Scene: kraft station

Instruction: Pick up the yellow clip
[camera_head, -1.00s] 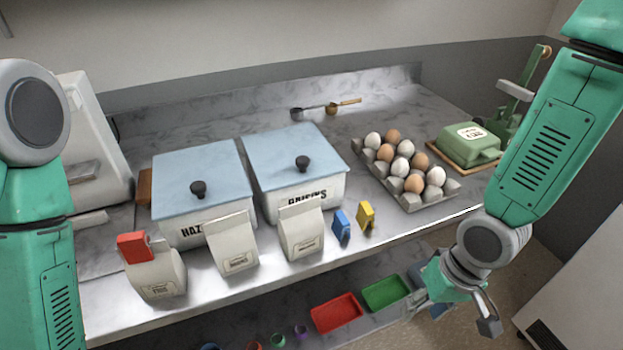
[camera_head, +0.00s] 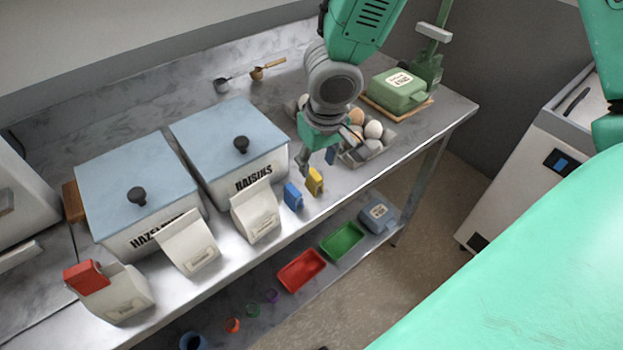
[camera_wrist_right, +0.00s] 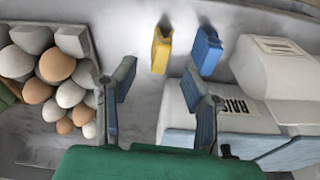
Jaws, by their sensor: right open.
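The yellow clip (camera_head: 315,182) stands on the steel table near its front edge, just right of the blue clip (camera_head: 293,196). My right gripper (camera_head: 318,163) is open above and behind the yellow clip, not holding anything. In the right wrist view the yellow clip (camera_wrist_right: 161,50) appears ahead of the two spread fingers (camera_wrist_right: 158,82), roughly between them, with a gap. There the blue clip (camera_wrist_right: 207,51) lies beyond the right finger. My left gripper is not in view.
An egg carton (camera_head: 362,157) sits right of and partly behind my right gripper. The raisins bin (camera_head: 262,178) and a paper bag (camera_head: 254,212) stand to the left. Red (camera_head: 301,270) and green (camera_head: 342,242) trays lie on the lower shelf.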

